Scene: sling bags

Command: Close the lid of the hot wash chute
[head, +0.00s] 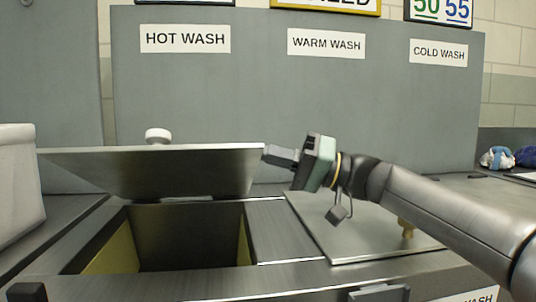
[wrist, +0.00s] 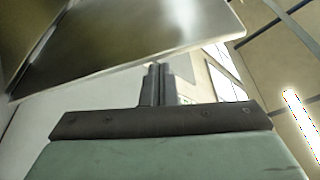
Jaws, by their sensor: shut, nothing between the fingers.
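The hot wash chute is at the left of the head view under the HOT WASH sign (head: 185,39). Its metal lid (head: 190,172) stands raised and tilted over the dark opening (head: 190,236), which has yellowish inner walls. A white knob (head: 158,135) shows above the lid's upper edge. My gripper (head: 268,154) is shut and empty at the lid's upper right corner. I cannot tell if it touches the lid. In the wrist view the lid (wrist: 130,45) spans the top, just beyond my shut fingertips (wrist: 158,68).
The warm wash lid (head: 360,225) lies flat to the right, beneath my arm. A light grey bin (head: 18,185) stands at the left. A grey back panel (head: 300,110) rises behind the counter. Blue and white cloth items (head: 510,157) lie at far right.

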